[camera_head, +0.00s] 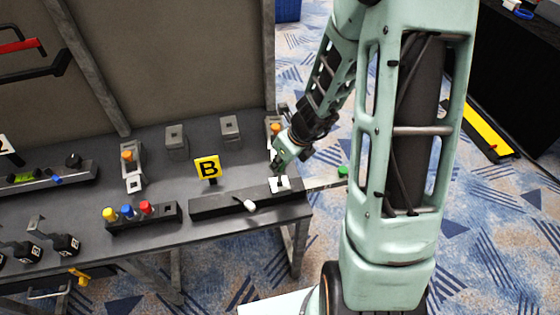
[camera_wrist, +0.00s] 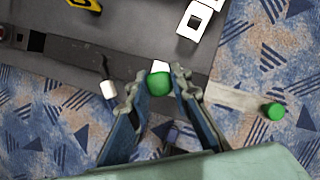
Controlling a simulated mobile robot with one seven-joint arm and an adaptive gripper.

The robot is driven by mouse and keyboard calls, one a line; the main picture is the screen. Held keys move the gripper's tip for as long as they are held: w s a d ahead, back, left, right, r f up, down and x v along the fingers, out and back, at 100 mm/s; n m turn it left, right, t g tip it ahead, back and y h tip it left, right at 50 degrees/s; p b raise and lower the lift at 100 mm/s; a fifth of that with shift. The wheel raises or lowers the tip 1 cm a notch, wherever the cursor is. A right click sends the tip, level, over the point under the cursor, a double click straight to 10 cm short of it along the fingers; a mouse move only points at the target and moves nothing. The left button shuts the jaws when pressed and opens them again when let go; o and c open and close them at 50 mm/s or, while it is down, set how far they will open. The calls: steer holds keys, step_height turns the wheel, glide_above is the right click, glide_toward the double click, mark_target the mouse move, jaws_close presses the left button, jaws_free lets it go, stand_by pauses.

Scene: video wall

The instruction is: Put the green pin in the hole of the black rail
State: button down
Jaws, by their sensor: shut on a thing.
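The black rail (camera_head: 225,206) lies along the front right edge of the grey table. My gripper (camera_head: 279,168) is just above that end. In the wrist view, my gripper (camera_wrist: 160,88) is shut on a green pin (camera_wrist: 159,84), whose round green head shows between the fingers. Its lower part is hidden, so I cannot tell whether it touches the rail (camera_wrist: 85,60).
Another green-topped piece (camera_head: 343,172) stands on a light strip beyond the table's right edge. A white peg (camera_head: 250,205) sticks out of the rail's front. A block (camera_head: 150,219) with yellow, blue and red pins stands left. A yellow B sign (camera_head: 207,168) stands behind the rail.

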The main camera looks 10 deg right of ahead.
mark_target(280, 176)
steer(key=shift+f, duration=0.3)
stand_by(0.4)
steer(key=shift+f+b, duration=0.7)
steer(key=shift+b, duration=0.2)
steer(key=shift+f, duration=0.1)
steer(key=shift+f+b, duration=1.4)
steer(key=shift+b, duration=0.05)
steer(key=shift+f+b, duration=0.25)
steer(key=shift+b, duration=0.05)
steer(key=shift+f+b, duration=0.6)
steer(key=shift+f, duration=0.05)
steer(key=c, duration=1.2)
jaws_free()
